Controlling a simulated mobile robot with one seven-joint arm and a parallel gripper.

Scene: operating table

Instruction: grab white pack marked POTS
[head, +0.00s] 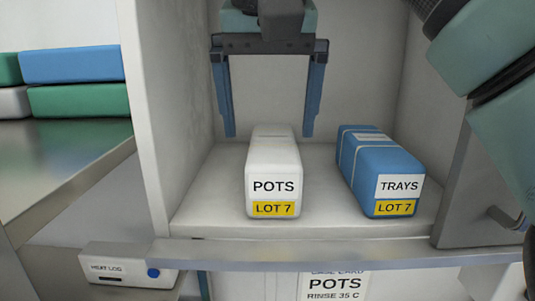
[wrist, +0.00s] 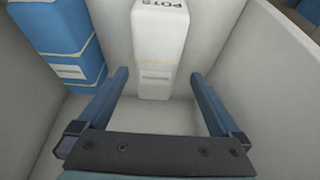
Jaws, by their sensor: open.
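The white pack marked POTS (head: 273,165) lies in the open compartment, left of the blue pack, with a yellow LOT 7 label on its front end. It also shows in the wrist view (wrist: 158,55), ahead of the fingertips. My gripper (head: 270,134) is open, pointing down, with one finger on each side of the pack's far part in the head view. In the wrist view my gripper (wrist: 164,75) has its two fingers apart with nothing between them but the compartment floor and the pack's near end. I cannot tell the exact height of the fingertips over the pack.
A blue pack marked TRAYS (head: 378,170) lies to the right, apart from the white one; it is at left in the wrist view (wrist: 65,40). The compartment's left wall (head: 180,120) and front ledge (head: 330,255) bound the space. A card marked POTS (head: 335,285) hangs below.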

